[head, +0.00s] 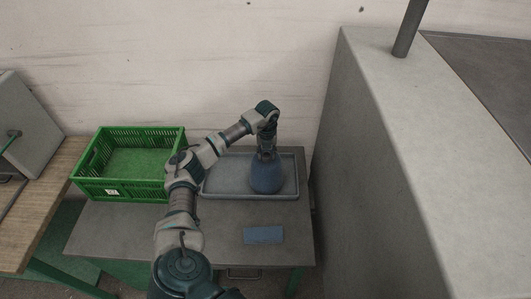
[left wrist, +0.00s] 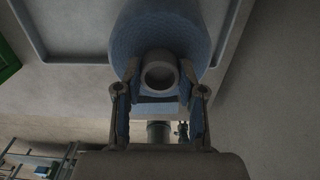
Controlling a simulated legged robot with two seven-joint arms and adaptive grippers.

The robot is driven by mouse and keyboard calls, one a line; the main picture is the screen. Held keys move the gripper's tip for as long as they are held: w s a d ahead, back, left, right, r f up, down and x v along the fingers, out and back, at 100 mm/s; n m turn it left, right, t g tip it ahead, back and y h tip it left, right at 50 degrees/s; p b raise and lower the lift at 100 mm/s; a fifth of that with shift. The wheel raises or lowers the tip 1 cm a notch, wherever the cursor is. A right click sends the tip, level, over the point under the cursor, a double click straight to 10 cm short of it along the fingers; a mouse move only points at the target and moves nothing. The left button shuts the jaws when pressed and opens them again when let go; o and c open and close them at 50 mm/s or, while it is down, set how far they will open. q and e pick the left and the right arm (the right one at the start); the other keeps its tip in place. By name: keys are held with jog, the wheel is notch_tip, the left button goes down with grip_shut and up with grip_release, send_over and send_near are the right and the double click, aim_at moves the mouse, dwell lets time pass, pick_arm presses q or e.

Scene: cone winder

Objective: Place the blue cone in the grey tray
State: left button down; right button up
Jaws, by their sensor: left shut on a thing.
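The blue cone (head: 265,179) is upright, wide end down, within the outline of the grey tray (head: 222,183), toward its right side. I cannot tell whether its base touches the tray floor. My left gripper (head: 266,153) comes from above and is shut on the cone's top. In the left wrist view the cone (left wrist: 160,28) shows its round grey tube end between the two fingers of the left gripper (left wrist: 159,95). The tray's edge (left wrist: 55,58) shows behind it. The right gripper is not in view.
A green crate (head: 128,190) stands left of the tray on the grey table (head: 130,232). A flat blue block (head: 263,235) lies in front of the tray. A tall grey cabinet (head: 370,180) rises close on the right. A wooden bench (head: 40,215) is at the left.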

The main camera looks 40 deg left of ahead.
pick_arm(q)
jog(key=shift+d+r, duration=0.15)
jog(key=shift+d, duration=0.15)
jog(key=c, duration=0.8)
grip_release()
jog(key=shift+a+f, duration=0.1)
jog(key=shift+f, duration=0.1)
jog(key=shift+o, duration=0.5)
jog(key=shift+a, duration=0.15)
jog(key=shift+s+a+f, duration=0.1)
jog(key=shift+a+f, duration=0.05)
jog(key=shift+a, duration=0.1)
jog(key=shift+d+r, duration=0.1)
jog(key=shift+r, duration=0.2)
notch_tip(320, 180, up, 12)
jog(key=b, duration=0.1)
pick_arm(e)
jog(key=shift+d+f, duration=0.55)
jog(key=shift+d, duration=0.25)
pick_arm(q)
jog(key=shift+d+f, duration=0.1)
jog(key=shift+d, duration=0.05)
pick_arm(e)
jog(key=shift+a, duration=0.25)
